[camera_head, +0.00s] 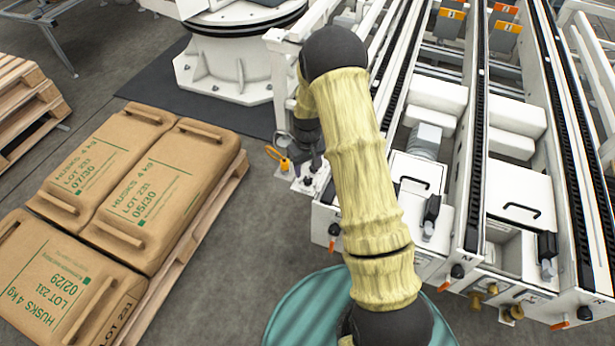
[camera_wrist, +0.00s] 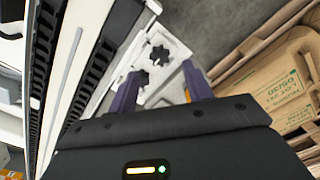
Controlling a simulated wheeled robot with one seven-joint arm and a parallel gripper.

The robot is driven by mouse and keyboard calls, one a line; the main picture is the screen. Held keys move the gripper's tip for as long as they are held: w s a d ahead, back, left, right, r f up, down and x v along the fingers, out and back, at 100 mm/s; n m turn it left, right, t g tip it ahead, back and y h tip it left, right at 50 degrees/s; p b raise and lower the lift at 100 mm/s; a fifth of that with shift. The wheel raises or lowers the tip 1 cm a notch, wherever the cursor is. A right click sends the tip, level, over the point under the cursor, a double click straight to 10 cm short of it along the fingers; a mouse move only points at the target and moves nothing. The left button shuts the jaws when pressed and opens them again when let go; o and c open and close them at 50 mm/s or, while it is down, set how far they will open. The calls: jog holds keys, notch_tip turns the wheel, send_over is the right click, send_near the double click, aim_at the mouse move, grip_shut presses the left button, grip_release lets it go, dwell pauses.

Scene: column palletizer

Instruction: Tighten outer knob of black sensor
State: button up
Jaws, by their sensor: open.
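In the wrist view, two black lobed knobs sit on a white bracket (camera_wrist: 175,50): a farther knob (camera_wrist: 158,55) and a nearer knob (camera_wrist: 140,78). My gripper (camera_wrist: 160,69) is open, with its dark purple fingers apart and pointing toward the bracket. The left fingertip appears close beside the nearer knob; I cannot tell whether it touches. The farther knob shows between and beyond the fingers. In the head view my gripper (camera_head: 312,158) is small and dark, above the near left corner of the white conveyor frame. I cannot make out the black sensor's body for certain.
A yellow padlock-like piece (camera_head: 284,163) hangs left of the bracket. The conveyor (camera_head: 475,150) with black chain rails fills the right. Brown sacks (camera_head: 155,195) lie on a wooden pallet (camera_head: 215,222) at left. Grey floor (camera_head: 265,235) between is clear.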

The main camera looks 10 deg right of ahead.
aim_at(308, 179)
notch_tip(308, 179, down, 5)
jog(key=shift+f, duration=0.1)
jog(key=shift+c, duration=0.2)
jog(key=c, duration=0.9)
